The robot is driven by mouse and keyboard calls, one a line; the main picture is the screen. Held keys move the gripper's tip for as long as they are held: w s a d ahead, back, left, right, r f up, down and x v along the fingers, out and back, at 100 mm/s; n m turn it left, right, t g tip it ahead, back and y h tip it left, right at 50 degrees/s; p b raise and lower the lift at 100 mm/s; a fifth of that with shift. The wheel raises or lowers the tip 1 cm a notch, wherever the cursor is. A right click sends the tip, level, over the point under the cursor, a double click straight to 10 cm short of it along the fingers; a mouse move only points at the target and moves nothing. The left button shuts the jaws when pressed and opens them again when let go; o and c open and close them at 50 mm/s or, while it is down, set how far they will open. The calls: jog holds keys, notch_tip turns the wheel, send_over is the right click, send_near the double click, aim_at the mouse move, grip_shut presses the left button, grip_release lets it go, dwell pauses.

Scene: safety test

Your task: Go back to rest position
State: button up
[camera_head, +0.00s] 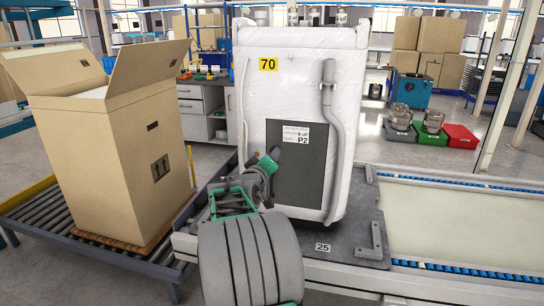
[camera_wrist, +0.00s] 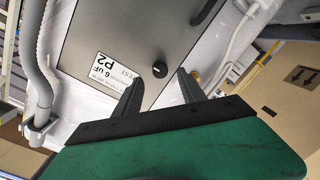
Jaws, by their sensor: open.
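My gripper (camera_head: 268,165) is at the lower left of the white appliance (camera_head: 300,50), in front of the left edge of its dark grey panel (camera_head: 296,178). The wrist view shows my gripper (camera_wrist: 158,80) open, its two dark fingers apart and nothing held between them. A round black knob (camera_wrist: 160,70) on the grey panel (camera_wrist: 125,35) appears in the gap between the fingertips. I cannot tell whether the fingers touch anything. A brass-coloured fitting (camera_wrist: 197,76) shows beside the right finger. My arm hides the appliance's lower left corner in the head view.
The appliance stands on a grey pallet plate (camera_head: 369,226) on a conveyor (camera_head: 460,225). A grey hose (camera_head: 334,140) hangs down its right side. An open cardboard box (camera_head: 115,160) stands on a roller conveyor (camera_head: 35,220) at left. Bins (camera_head: 460,135) stand behind at right.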

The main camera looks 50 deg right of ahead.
jog(key=shift+v, duration=1.8)
